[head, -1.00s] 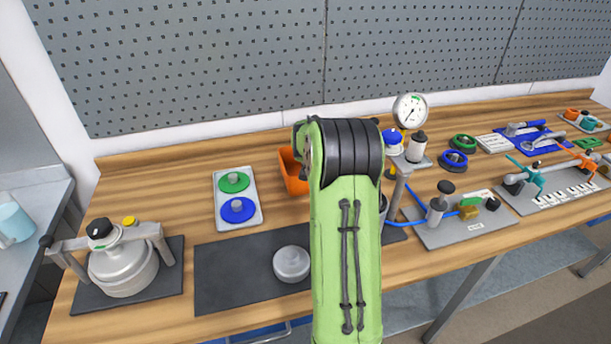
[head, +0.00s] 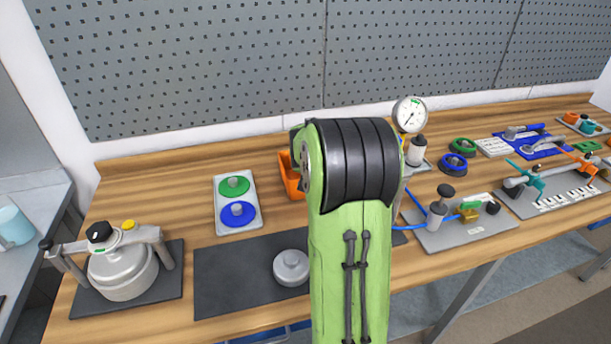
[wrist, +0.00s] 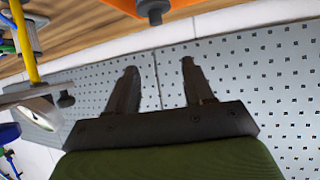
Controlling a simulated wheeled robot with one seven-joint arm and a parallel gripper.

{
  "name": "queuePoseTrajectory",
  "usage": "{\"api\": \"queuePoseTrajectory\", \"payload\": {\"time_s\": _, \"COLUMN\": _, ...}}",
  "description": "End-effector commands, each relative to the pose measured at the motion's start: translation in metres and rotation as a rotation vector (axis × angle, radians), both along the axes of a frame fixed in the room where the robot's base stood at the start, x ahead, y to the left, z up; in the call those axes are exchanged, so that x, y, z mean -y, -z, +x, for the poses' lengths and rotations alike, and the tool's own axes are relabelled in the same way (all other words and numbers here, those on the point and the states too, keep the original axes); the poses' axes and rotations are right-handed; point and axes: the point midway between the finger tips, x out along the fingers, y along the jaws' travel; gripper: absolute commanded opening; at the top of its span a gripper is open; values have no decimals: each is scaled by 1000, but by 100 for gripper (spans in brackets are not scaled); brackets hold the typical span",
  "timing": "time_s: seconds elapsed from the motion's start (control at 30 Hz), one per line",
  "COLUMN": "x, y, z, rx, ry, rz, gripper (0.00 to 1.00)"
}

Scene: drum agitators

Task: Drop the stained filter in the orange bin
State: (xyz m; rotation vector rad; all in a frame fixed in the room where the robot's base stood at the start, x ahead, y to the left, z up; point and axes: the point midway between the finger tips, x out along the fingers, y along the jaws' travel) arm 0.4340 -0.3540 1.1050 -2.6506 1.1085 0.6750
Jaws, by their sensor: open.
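The orange bin (head: 292,176) stands on the wooden bench behind the dark mat, with its right side hidden by my green arm. In the wrist view, an orange thing (wrist: 175,5) with a dark grey knob-like part shows at the top edge; I cannot tell whether it is the bin. My gripper (wrist: 158,66) has its two dark fingers apart with nothing between them. It is hidden behind my arm in the head view. I cannot make out a stained filter in either view.
A dark mat (head: 228,282) holds a round grey lid (head: 291,267). A metal pot (head: 122,270) stands left, and a tray (head: 221,183) bears green and blue discs. A gauge (head: 410,114) and valve fixture (head: 455,234) stand right. A pegboard (head: 220,60) rises behind.

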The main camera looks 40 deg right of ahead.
Motion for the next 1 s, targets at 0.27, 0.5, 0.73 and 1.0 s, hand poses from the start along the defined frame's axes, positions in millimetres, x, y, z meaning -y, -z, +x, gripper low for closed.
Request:
{"api": "queuePoseTrajectory", "payload": {"time_s": 0.27, "x": -44, "y": -34, "z": -43, "rx": 2, "ry": -1, "rz": -2, "gripper": 52}}
{"api": "queuePoseTrajectory", "payload": {"time_s": 0.5, "x": -53, "y": -40, "z": -53, "rx": 0, "ry": 1, "rz": 0, "gripper": 52}}
{"api": "queuePoseTrajectory", "payload": {"time_s": 0.73, "x": -53, "y": -40, "z": -52, "rx": 0, "ry": 1, "rz": 0, "gripper": 52}}
{"api": "queuePoseTrajectory", "payload": {"time_s": 1.0, "x": -58, "y": -41, "z": -52, "rx": -4, "ry": -9, "rz": 3, "gripper": 52}}
